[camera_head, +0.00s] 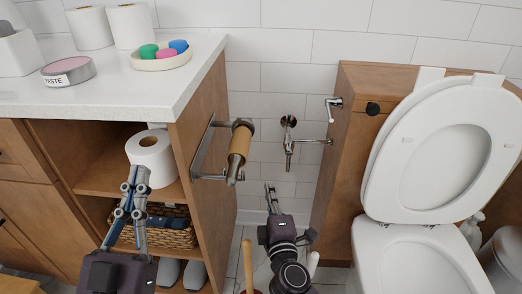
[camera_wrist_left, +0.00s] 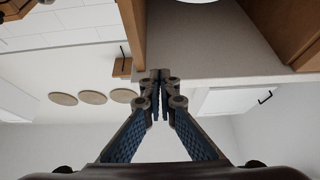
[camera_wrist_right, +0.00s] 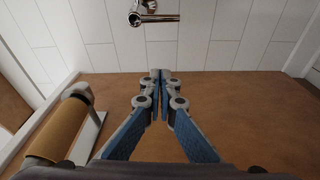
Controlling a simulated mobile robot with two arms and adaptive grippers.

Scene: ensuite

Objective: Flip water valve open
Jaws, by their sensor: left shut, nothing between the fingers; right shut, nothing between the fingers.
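The chrome water valve (camera_head: 289,140) is on the white tiled wall between the vanity and the wooden toilet cabinet. A thin pipe runs right from it to the cabinet. In the right wrist view the valve (camera_wrist_right: 143,14) is at the top, beyond the fingertips. My right gripper (camera_head: 270,187) is shut and empty, below and left of the valve and apart from it; its fingers also show in the right wrist view (camera_wrist_right: 160,76). My left gripper (camera_head: 139,172) is shut and empty, in front of the vanity's open shelf; it also shows in the left wrist view (camera_wrist_left: 159,76).
A toilet roll holder with a brown tube (camera_head: 239,150) juts from the vanity side, left of the valve. The toilet (camera_head: 432,160) and its cabinet (camera_head: 345,130) bound the gap on the right. A toilet roll (camera_head: 150,158) and wicker basket (camera_head: 165,228) sit on the shelves.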

